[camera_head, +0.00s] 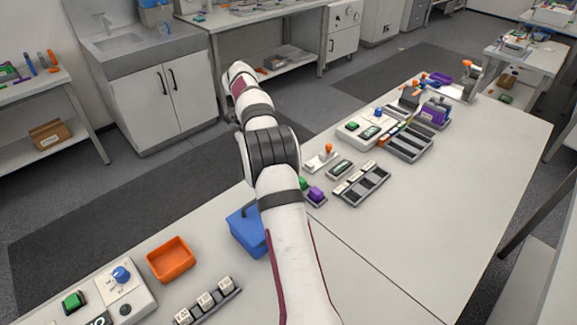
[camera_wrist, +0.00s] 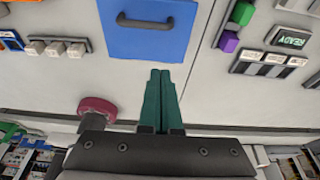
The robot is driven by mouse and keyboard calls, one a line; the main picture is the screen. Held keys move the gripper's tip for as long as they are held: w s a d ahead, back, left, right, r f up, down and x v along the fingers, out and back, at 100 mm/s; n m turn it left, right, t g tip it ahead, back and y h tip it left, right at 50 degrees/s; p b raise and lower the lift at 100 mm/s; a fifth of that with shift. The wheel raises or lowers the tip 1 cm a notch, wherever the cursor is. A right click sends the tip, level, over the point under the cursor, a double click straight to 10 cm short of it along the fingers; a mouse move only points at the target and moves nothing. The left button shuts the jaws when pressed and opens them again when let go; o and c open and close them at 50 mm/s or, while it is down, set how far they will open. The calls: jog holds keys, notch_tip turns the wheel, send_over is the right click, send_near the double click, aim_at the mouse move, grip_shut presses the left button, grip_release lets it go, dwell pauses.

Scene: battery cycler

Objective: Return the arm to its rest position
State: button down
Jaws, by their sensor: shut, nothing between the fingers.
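My gripper (camera_wrist: 160,72) shows in the wrist view with its two green fingers together and nothing between them. In the head view my arm (camera_head: 272,150) rises from the bottom edge over the bench and bends at the top left. The gripper itself is hidden behind the arm there. The blue box (camera_head: 245,235) stands beside the arm, partly covered by it.
The white bench (camera_head: 440,210) holds an orange tray (camera_head: 171,259), a rack of white blocks (camera_head: 208,301), and a purple block (camera_head: 316,193). A slotted tray (camera_head: 362,184) and several devices stand farther back. The bench's right side is bare. A sink cabinet (camera_head: 150,105) stands beyond the aisle.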

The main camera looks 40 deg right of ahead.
jog(key=s+d+r, duration=0.3)
jog(key=s+r, duration=0.1)
jog(key=s, duration=0.1)
jog(key=s+a+r+n+t, duration=0.1)
jog(key=s+a+r+n, duration=0.2)
jog(key=a+n, duration=0.45)
jog(key=s+a+r+n+t, duration=0.1)
jog(key=s+a+r+n, duration=0.15)
jog(key=a+n, duration=0.5)
jog(key=s+a+f+n+y, duration=0.1)
jog(key=s+a+f+n, duration=0.1)
jog(key=s+a+n, duration=0.5)
jog(key=s+a+f+n+t, duration=0.1)
jog(key=s+a+f+n, duration=0.1)
jog(key=s+a+n, duration=0.6)
jog(key=s+a, duration=0.1)
jog(key=s, duration=0.1)
jog(key=shift+s+a+f+n+y, duration=0.15)
jog(key=shift+s+f+n+y, duration=0.15)
jog(key=shift+s+f+y, duration=0.1)
jog(key=shift+w, duration=0.1)
